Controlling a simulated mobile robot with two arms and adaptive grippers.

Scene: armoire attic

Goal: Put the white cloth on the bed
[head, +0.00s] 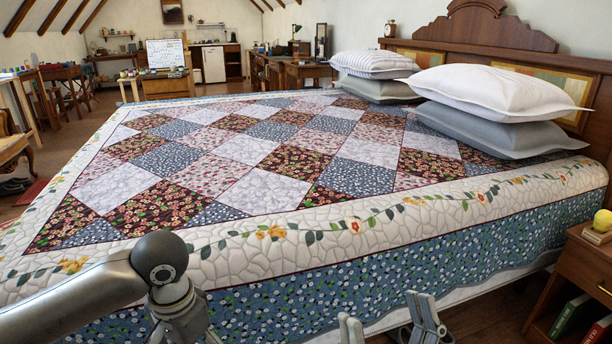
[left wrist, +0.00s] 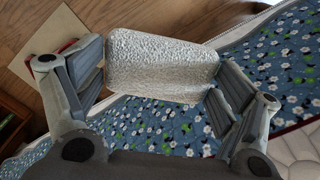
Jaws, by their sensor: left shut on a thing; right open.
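The bed (head: 260,190) fills the middle of the head view, covered with a patchwork quilt with a blue floral side. The white cloth (left wrist: 163,62) shows in the left wrist view as a pale, textured, folded piece. My left gripper (left wrist: 160,82) is shut on it, one finger at each end. The cloth is in front of the bed's blue floral side (left wrist: 160,122), with wooden floor behind it. In the head view my left arm reaches down out of the bottom edge, so the cloth is hidden there. My right gripper (head: 388,326) is open and empty beside the bed's near side.
White and grey pillows (head: 500,92) lie at the headboard (head: 480,32). A wooden nightstand (head: 575,275) with a yellow object (head: 602,220) on top stands at the right. The quilt's middle is clear. A flat pale item (left wrist: 30,85) lies at the left in the wrist view.

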